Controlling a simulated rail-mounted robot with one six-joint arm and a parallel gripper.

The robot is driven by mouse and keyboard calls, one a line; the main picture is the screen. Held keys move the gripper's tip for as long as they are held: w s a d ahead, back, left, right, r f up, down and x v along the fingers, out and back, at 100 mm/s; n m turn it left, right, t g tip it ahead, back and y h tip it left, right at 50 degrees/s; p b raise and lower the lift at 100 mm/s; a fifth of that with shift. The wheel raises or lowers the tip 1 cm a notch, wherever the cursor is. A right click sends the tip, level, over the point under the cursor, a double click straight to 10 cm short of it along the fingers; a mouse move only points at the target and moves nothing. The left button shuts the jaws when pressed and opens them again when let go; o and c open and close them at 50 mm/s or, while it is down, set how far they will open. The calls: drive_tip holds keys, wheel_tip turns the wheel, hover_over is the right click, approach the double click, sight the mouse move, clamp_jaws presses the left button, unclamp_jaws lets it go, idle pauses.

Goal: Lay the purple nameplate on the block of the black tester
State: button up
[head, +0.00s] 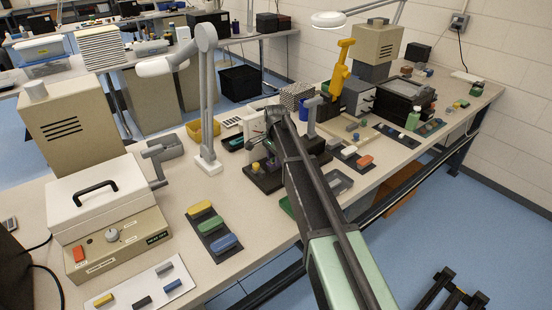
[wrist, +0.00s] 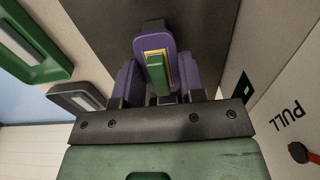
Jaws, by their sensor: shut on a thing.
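My gripper (wrist: 160,97) is shut on the purple nameplate (wrist: 146,46), which shows between the fingers in the wrist view. A green strip with a yellow edge runs along its middle. More purple shows on both sides, by the fingers. A dark flat surface (wrist: 205,40) lies beyond it; whether they touch is unclear. In the head view my arm reaches over a dark base (head: 262,182) with small coloured knobs beside a white upright panel (head: 254,132). My arm hides the fingers and nameplate there. A large black device (head: 400,98) stands farther right. I cannot tell which is the tester.
A white panel marked PULL (wrist: 290,114) with a red knob stands close right in the wrist view. A green piece (wrist: 32,45) lies left. In the head view, a dark tray (head: 207,226) of coloured plates and a grey lamp (head: 208,140) stand left.

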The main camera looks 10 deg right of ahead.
drive_tip(key=shift+f, duration=0.3)
drive_tip(key=o, duration=1)
drive_tip(key=shift+r, duration=0.1)
wheel_tip(320, 180, up, 11)
drive_tip(key=p, duration=1)
drive_tip(key=shift+s+n, duration=0.25)
drive_tip(key=shift+n, duration=0.85)
drive_tip(key=s+n, duration=1)
drive_tip(key=s, duration=2.3)
drive_tip(key=shift+s+n, duration=0.3)
drive_tip(key=shift+s, duration=0.05)
